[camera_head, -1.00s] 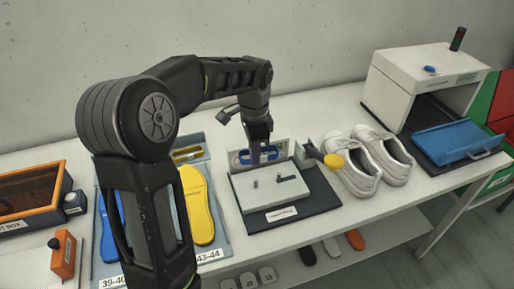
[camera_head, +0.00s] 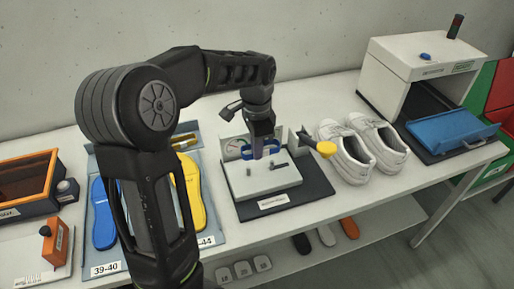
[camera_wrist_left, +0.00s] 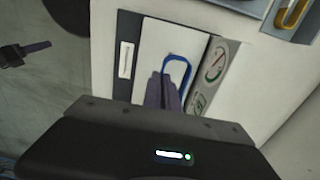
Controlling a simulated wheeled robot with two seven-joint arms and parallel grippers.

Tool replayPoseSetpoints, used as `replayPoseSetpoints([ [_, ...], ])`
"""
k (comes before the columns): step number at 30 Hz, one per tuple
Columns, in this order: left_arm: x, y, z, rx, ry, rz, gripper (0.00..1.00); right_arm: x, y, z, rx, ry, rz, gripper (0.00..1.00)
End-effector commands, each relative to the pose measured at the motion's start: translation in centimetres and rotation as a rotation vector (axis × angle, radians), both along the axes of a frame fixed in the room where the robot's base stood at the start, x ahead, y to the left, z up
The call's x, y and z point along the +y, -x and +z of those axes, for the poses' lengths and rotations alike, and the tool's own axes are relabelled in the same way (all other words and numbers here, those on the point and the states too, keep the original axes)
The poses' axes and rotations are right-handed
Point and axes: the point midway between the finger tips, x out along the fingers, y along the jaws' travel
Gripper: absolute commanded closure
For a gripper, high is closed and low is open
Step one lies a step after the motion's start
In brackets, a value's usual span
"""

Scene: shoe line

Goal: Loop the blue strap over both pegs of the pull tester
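The pull tester (camera_head: 275,183) is a pale block on a dark base, with a gauge panel (camera_wrist_left: 217,62) behind it. Two short dark pegs stand on its top: the left peg (camera_head: 249,172) and the right peg (camera_head: 278,166). My left gripper (camera_head: 262,155) points down over the block, its fingers together on the blue strap (camera_head: 274,147). The strap is an open loop that also shows at the fingertips in the left wrist view (camera_wrist_left: 178,63). It appears above the block; the fingers hide part of it. My right gripper (camera_wrist_left: 38,47) shows small in the wrist view, away from the tester; its opening is unclear.
A yellow knob (camera_head: 326,148) sticks out at the tester's right. White shoes (camera_head: 350,155) stand right of it, then a white cabinet with a blue tray (camera_head: 450,129). Blue (camera_head: 103,215) and yellow insoles (camera_head: 192,190) lie on a board to the left.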

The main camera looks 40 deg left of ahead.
Motion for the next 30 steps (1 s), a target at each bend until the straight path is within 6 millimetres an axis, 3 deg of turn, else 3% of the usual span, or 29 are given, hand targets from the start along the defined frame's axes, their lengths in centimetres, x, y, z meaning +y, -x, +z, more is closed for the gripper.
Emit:
replayPoseSetpoints([
  [30, 0.0, 0.0, -7.7, -0.001, -0.001, 0.0, 1.0, 0.4, -0.6, -5.1, -0.022, -0.015, 0.005, 0.64],
])
